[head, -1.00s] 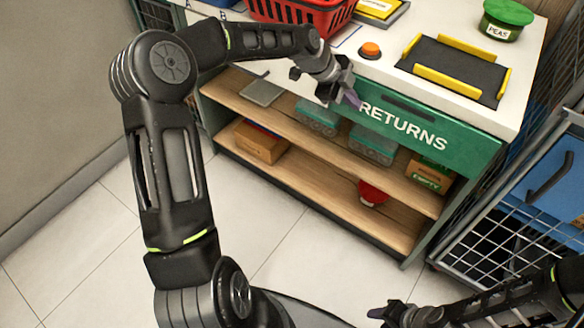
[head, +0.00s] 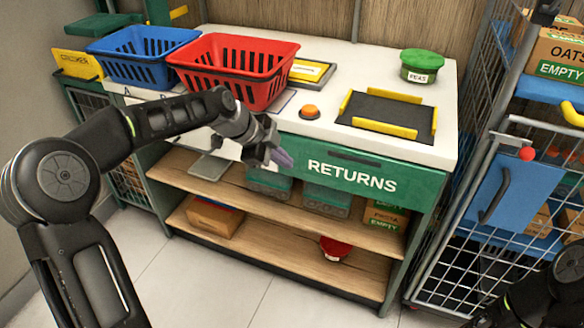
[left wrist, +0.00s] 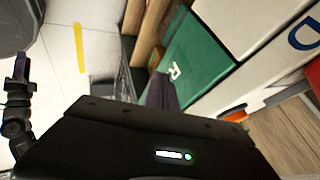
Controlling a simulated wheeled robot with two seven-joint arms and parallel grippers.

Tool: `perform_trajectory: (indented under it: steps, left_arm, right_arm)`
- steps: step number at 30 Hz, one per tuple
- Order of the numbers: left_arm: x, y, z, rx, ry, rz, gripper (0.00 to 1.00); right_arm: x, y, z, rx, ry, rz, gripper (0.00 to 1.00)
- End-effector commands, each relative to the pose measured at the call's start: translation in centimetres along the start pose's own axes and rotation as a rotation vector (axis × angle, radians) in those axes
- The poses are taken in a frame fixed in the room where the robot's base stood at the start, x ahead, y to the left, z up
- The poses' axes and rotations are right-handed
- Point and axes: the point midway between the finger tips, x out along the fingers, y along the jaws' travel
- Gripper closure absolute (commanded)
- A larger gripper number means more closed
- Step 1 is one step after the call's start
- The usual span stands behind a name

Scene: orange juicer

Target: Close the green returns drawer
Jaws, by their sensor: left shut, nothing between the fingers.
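The green drawer front (head: 400,184) marked RETURNS sits under the white counter's front edge in the head view. It looks about flush with the counter; any small gap is hard to tell. My left gripper (head: 283,158) is shut and empty, its purple fingertips at the left end of the drawer front. In the left wrist view, its purple fingers (left wrist: 161,92) are close to the green front (left wrist: 195,65); contact is unclear. A purple-tipped part of my right gripper (left wrist: 19,68) shows at the left of the left wrist view, its jaws unclear.
The white counter (head: 330,122) carries a red basket (head: 232,68), a blue basket (head: 142,57), an orange button (head: 310,112), a black tray (head: 387,115) and a green-lidded tub (head: 422,66). Wooden shelves (head: 290,245) are below. A wire cart (head: 480,215) stands right.

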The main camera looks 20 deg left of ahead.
Motion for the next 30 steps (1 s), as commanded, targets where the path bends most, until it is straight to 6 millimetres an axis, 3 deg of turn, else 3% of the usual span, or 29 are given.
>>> perform_trajectory:
  steps: [3,9,25,30]
  left_arm:
    - [-2.1,0.0,0.1,-0.001,-0.003,-0.002,1.0]
    - [-3.7,0.1,0.0,0.001,-0.001,0.001,1.0]
    - [-3.8,0.1,0.0,-0.007,0.0,0.002,1.0]
    - [-3.8,-1.0,0.2,-0.14,-0.005,-0.043,1.0]
  right_arm:
    - [0.0,0.0,0.1,-0.001,-0.001,0.0,0.64]
    - [0.0,0.0,0.1,-0.001,-0.001,0.0,0.64]
    - [0.0,0.0,0.1,-0.001,-0.001,0.0,0.64]
    - [0.0,0.0,0.1,0.0,-0.001,0.0,0.64]
